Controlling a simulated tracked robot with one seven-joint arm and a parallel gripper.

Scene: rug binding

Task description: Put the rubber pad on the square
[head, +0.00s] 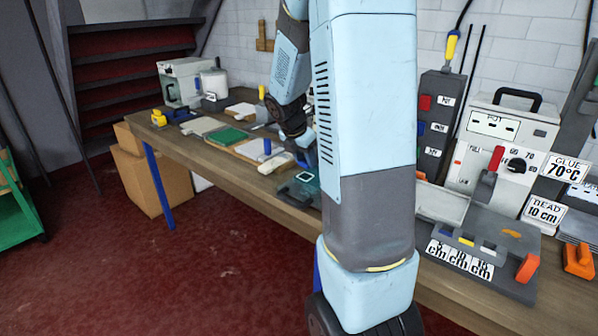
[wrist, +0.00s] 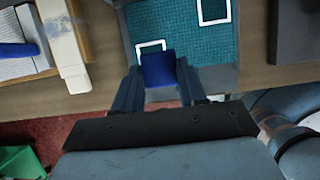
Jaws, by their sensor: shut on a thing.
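My gripper (wrist: 158,84) is shut on a small dark blue piece, which looks like the rubber pad (wrist: 158,66). In the wrist view the pad is held over the near part of a teal mat (wrist: 185,40). A white square outline (wrist: 150,45) shows just behind the pad, which hides part of it. A second white outline (wrist: 229,12), with a dark inside, lies at the mat's far right. I cannot tell whether the pad touches the mat.
Left of the mat are a cream block (wrist: 72,60) and another blue block (head: 267,146). A green piece (head: 227,136) lies farther left on the bench (head: 225,165). A grey machine (head: 480,250) stands right. Bare wood shows along the bench's front edge.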

